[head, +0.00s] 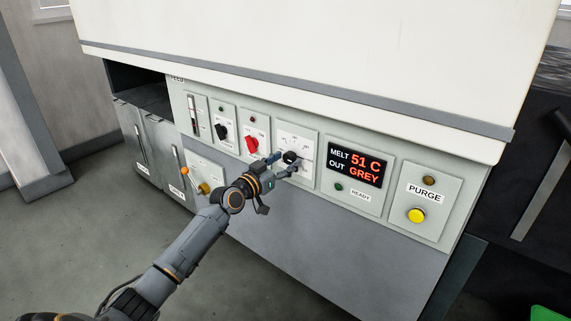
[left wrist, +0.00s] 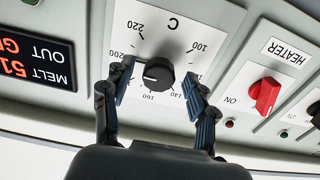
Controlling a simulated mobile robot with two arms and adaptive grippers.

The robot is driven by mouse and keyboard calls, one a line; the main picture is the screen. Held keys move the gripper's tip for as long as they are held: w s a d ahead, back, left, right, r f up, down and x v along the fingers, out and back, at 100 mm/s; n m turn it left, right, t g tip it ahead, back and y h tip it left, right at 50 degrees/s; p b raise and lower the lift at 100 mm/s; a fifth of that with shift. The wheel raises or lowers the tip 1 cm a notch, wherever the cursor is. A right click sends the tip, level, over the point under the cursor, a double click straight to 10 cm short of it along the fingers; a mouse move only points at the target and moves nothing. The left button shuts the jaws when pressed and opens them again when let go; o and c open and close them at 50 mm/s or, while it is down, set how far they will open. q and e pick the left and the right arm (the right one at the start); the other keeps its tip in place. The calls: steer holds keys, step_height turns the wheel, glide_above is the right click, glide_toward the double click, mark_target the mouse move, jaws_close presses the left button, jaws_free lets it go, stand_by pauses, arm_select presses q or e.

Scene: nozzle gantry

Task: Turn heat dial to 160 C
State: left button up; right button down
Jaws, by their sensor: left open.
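The heat dial (head: 290,157) is a round black knob on a white scale plate on the machine's front panel. In the left wrist view the dial (left wrist: 158,73) appears upside down, with 100, 140, 160, 200 and 220 around it. A short white mark shows on its left side; I cannot tell exactly which value it points to. My left gripper (head: 282,166) is open at the dial. In the left wrist view its fingers (left wrist: 160,82) stand on either side of the knob, with visible gaps. My right gripper is not in view.
Left of the dial are a red heater switch (head: 252,145) and a black switch (head: 221,132). Right of it, a display (head: 356,166) reads MELT 51 C, OUT GREY. Further right is a yellow purge button (head: 416,215). An orange-tipped lever (head: 185,171) sits lower left. The floor in front is clear.

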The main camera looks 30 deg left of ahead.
arm_select(q)
steer(key=shift+w, duration=0.2)
steer(key=c, duration=1.1)
steer(key=shift+c, duration=0.2)
steer(key=shift+n, duration=0.3)
